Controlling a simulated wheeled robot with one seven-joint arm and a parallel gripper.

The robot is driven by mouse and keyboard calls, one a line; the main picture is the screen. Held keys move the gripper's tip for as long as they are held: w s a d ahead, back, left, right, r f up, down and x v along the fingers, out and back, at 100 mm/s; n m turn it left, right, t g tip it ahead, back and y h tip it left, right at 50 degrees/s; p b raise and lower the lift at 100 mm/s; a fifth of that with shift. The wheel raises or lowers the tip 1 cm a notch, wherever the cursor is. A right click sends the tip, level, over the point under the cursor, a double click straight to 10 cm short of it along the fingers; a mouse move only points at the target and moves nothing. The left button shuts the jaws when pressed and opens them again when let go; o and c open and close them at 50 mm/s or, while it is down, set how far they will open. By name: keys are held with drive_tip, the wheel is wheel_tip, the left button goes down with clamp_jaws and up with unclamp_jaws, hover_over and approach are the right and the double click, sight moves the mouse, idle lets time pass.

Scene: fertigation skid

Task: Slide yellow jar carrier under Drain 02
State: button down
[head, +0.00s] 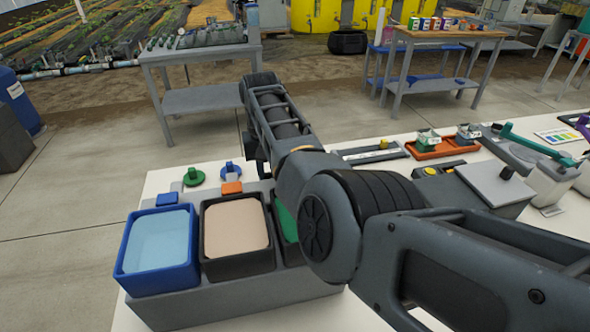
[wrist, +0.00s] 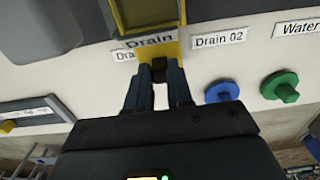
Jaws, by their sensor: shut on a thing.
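The yellow jar carrier (wrist: 173,48) is at the top of the wrist view, with a word reading "Drain" on its near edge and a dark interior. My gripper (wrist: 160,76) is shut on the dark grip at the carrier's near end. The white Drain 02 label (wrist: 219,38) is just right of the carrier, apart from it. Another label (wrist: 125,56), reading "Dra", is partly covered at the carrier's left. The drain outlet itself cannot be made out. In the head view my arm hides the gripper and the carrier.
A blue knob (wrist: 222,92) and a green knob (wrist: 285,88) stand right of my fingers. A Water label (wrist: 298,27) is farther right. A blue bin (head: 158,285) and a dark bin (head: 240,262) sit at the table's front. A labelled grey tray (wrist: 35,112) lies left.

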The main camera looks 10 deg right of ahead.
drive_tip(key=a+b, duration=0.2)
drive_tip(key=a, duration=0.4)
drive_tip(key=shift+a+f+b, duration=0.15)
drive_tip(key=shift+b, duration=0.2)
drive_tip(key=shift+a+b, duration=0.3)
drive_tip(key=shift+a, duration=0.6)
drive_tip(key=c, duration=1)
unclamp_jaws()
drive_tip(key=shift+r, duration=0.25)
wheel_tip(320, 180, up, 8)
drive_tip(key=shift+f+p, duration=0.2)
drive_tip(key=shift+p, duration=0.1)
